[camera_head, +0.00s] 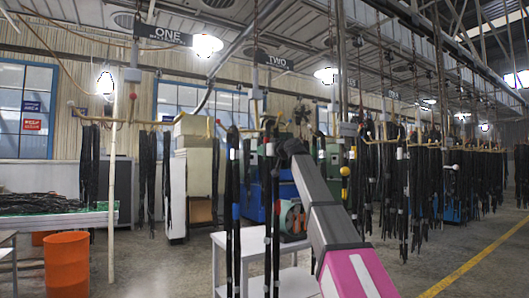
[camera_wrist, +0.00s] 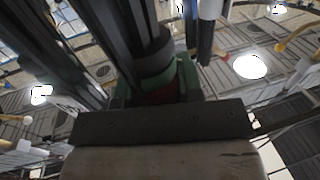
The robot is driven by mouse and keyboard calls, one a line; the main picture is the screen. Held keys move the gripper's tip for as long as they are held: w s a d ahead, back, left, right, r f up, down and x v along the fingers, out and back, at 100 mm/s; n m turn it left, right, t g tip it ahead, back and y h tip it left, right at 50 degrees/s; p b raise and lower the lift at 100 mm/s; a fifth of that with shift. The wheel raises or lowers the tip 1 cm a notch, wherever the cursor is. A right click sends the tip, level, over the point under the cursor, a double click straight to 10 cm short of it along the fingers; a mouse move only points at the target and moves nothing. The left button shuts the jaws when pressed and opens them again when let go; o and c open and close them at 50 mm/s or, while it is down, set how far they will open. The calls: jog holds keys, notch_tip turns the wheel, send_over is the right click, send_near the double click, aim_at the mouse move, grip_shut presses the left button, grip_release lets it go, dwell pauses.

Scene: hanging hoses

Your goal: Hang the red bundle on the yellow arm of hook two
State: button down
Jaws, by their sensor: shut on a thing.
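My gripper (camera_wrist: 155,88) fills the lower middle of the wrist view, its green fingers shut around a dark hose bundle (camera_wrist: 140,35). A dull red band (camera_wrist: 160,97) shows between the fingers, low on the bundle. In the head view my gripper (camera_head: 287,146) is up among the hanging bundles below the TWO sign (camera_head: 277,61); its fingers are too small to make out. A yellow arm (camera_head: 212,127) of hook two sticks out to the left of my gripper. I cannot tell whether the held bundle touches it.
Black bundles with white and blue bands (camera_head: 232,200) hang close left of my gripper. A white table (camera_head: 222,240) stands below. Hook ONE's bundles (camera_head: 90,165) and an orange drum (camera_head: 67,264) are at left. More bundles (camera_head: 405,190) hang at right. Floor is clear at lower right.

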dwell(0.3)
jog(key=c, duration=0.7)
grip_release()
